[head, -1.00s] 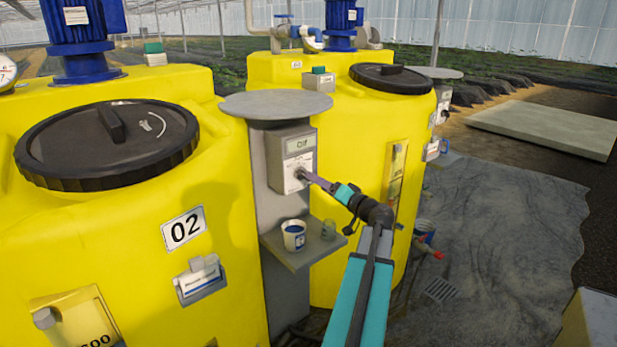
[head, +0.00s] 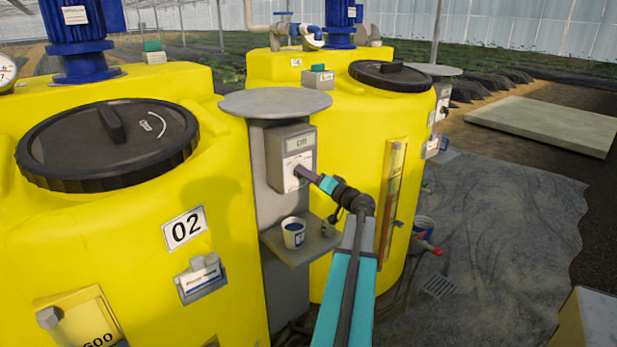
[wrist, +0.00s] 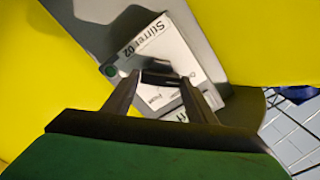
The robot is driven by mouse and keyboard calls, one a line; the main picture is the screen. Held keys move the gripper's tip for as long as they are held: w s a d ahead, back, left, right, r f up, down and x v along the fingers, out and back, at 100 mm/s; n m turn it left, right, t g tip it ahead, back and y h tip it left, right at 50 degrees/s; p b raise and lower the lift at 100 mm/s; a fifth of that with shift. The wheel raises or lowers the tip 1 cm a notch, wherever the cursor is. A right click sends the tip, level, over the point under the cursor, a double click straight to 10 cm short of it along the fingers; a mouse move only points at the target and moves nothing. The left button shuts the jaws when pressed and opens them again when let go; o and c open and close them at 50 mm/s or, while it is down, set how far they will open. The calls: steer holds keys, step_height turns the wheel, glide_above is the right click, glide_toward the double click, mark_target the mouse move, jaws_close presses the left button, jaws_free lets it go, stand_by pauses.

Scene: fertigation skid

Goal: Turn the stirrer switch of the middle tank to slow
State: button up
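The stirrer switch box (head: 291,158) is grey with a pale front, on a grey post between two yellow tanks. In the wrist view its label plate (wrist: 152,50) reads "Stirrer 02" and appears tilted. The dark switch knob (wrist: 160,77) lies between the fingertips of my gripper (wrist: 160,80), which appear to touch both its ends. In the head view my gripper (head: 308,175) reaches the lower part of the box front from the right and hides the knob. The setting marks are partly covered and too small to read. The near tank (head: 130,235) carries the number 02.
A round grey plate (head: 275,102) overhangs the box. The second yellow tank (head: 350,120) stands close behind.

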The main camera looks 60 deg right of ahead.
steer(key=c, duration=0.6)
steer(key=shift+m+b, duration=0.4)
steer(key=shift+m, duration=0.1)
steer(key=shift+f+m+b, duration=0.1)
steer(key=shift+m+b, duration=0.55)
steer(key=shift+m, duration=3.15)
steer(key=o, duration=1.1)
steer(key=shift+c, duration=0.2)
